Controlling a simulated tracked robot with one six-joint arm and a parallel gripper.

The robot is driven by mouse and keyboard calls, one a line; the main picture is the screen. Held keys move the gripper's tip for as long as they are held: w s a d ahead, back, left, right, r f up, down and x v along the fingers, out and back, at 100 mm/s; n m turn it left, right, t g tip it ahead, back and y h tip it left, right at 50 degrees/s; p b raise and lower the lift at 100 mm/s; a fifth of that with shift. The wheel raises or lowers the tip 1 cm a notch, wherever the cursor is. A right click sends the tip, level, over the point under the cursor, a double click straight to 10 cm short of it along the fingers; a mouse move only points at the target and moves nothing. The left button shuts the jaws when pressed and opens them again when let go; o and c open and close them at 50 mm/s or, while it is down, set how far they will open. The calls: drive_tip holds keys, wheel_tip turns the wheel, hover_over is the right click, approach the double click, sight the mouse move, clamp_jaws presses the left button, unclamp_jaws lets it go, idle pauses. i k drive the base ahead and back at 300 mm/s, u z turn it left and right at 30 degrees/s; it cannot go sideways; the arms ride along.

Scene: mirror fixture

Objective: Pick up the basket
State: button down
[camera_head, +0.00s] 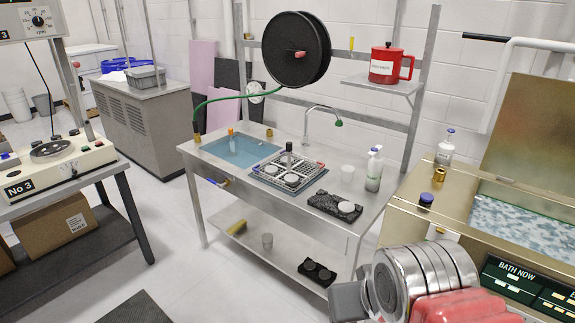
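The basket (268,172) is a shallow metal wire basket with an upright dark handle at its middle. It sits on the steel sink table, at the right edge of the blue water basin. Round pale discs lie in it. My arm shows at the bottom right as silver rings and a red part. Grey blocks at its left end look like my gripper (348,300), in front of the table's right end and well apart from the basket. Its fingers are not clear, so I cannot tell whether it is open or shut.
The steel table (213,175) has a hose reel (296,50) and a tap (322,108) above it. A brass-coloured bath (455,205) is at the right.

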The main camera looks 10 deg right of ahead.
sight(289, 150)
drive_tip(key=i, duration=0.55)
drive_tip(key=u, duration=0.05)
drive_tip(key=k, duration=0.7)
drive_tip(key=u, duration=0.5)
drive_tip(key=i, duration=1.05)
drive_tip(key=u, duration=0.25)
drive_tip(key=i, duration=1.5)
drive_tip(key=z, duration=0.6)
